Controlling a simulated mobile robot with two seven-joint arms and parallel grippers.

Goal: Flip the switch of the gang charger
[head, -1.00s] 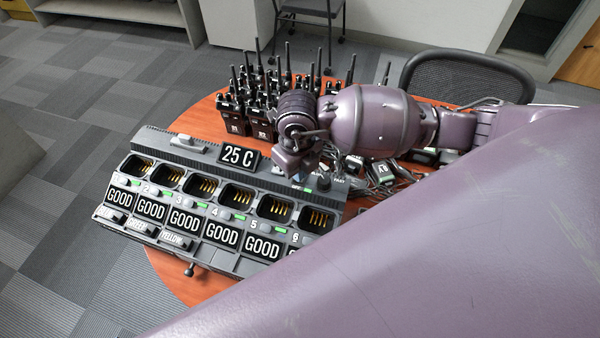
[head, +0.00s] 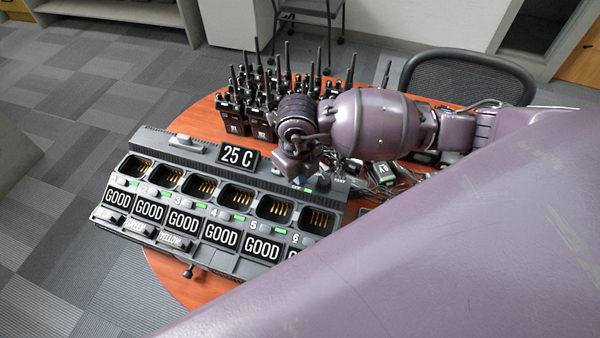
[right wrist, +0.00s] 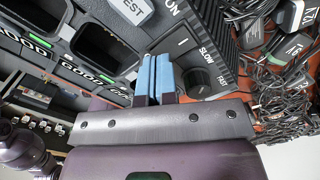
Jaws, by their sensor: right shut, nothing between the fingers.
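The gang charger (head: 165,148) is a long grey unit with a row of several bays, standing on the table. My right gripper (head: 297,178) is over its right back part. In the right wrist view its blue-padded fingers (right wrist: 154,76) are shut with nothing between them. Just beyond the fingertips is a black control panel with a dark switch (right wrist: 183,44) bearing a white line, near the letters "ON". A round black knob (right wrist: 199,78) marked SLOW and FAST is beside the fingers. I cannot tell whether the fingertips touch the panel. In the head view my wrist hides the switch.
A "25 C" display (head: 238,156) stands on the charger's back edge. Several handheld radios (head: 262,115) stand behind it. Cables and adapters (head: 383,174) lie right of the gripper. A black mesh chair (head: 468,75) is behind the red-brown table (head: 196,287).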

